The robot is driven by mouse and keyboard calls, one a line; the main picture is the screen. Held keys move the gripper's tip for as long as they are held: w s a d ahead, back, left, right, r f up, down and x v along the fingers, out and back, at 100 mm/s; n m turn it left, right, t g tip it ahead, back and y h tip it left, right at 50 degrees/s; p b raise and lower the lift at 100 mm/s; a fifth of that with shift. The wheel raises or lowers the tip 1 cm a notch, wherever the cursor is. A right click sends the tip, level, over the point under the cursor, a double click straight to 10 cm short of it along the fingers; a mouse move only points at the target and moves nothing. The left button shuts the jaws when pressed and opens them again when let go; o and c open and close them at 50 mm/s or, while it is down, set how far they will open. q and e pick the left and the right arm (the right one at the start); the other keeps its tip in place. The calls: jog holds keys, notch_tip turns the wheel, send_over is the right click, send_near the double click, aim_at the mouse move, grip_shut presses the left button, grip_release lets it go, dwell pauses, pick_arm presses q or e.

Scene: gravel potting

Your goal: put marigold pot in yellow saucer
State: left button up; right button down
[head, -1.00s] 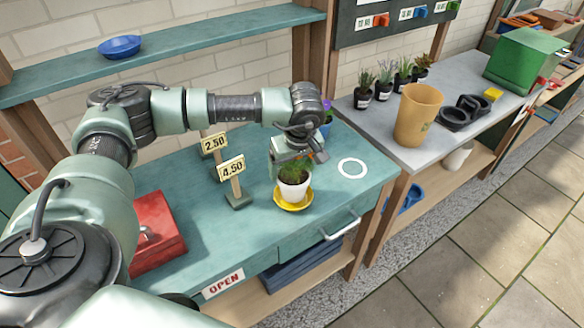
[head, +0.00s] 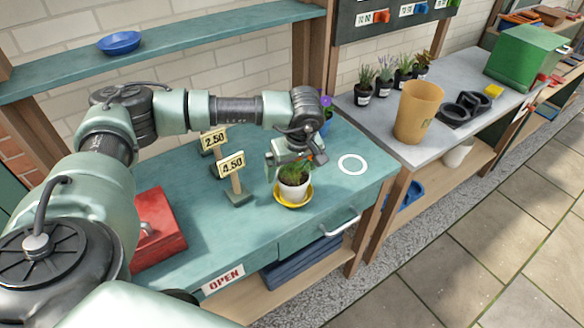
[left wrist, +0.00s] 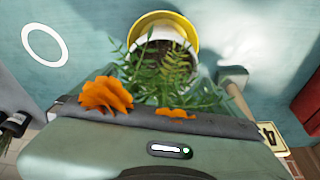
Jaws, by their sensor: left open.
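The marigold pot (head: 293,188), white with green leaves, stands upright in the yellow saucer (head: 294,203) on the green table. In the left wrist view the white pot (left wrist: 152,33) sits inside the rim of the yellow saucer (left wrist: 190,28), and orange marigold flowers (left wrist: 106,95) show close to the camera. My left gripper (head: 293,168) is open, right at the plant, with its jaws around or just behind the foliage; its fingertips are partly hidden. My right gripper is not in view.
Price signs (head: 232,166) stand left of the pot. A red box (head: 158,230) is at the table's left. A white ring (head: 352,164) marks clear tabletop to the right. A tan bin (head: 418,112) and several potted plants stand on the grey bench.

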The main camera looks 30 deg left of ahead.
aim_at(297, 181)
pick_arm(q)
jog(key=shift+r+p, duration=0.4)
jog(key=shift+r, duration=0.15)
jog(key=b+v, duration=0.4)
jog(key=v, duration=0.7)
jog(key=shift+r, duration=0.25)
jog(key=shift+d, duration=0.1)
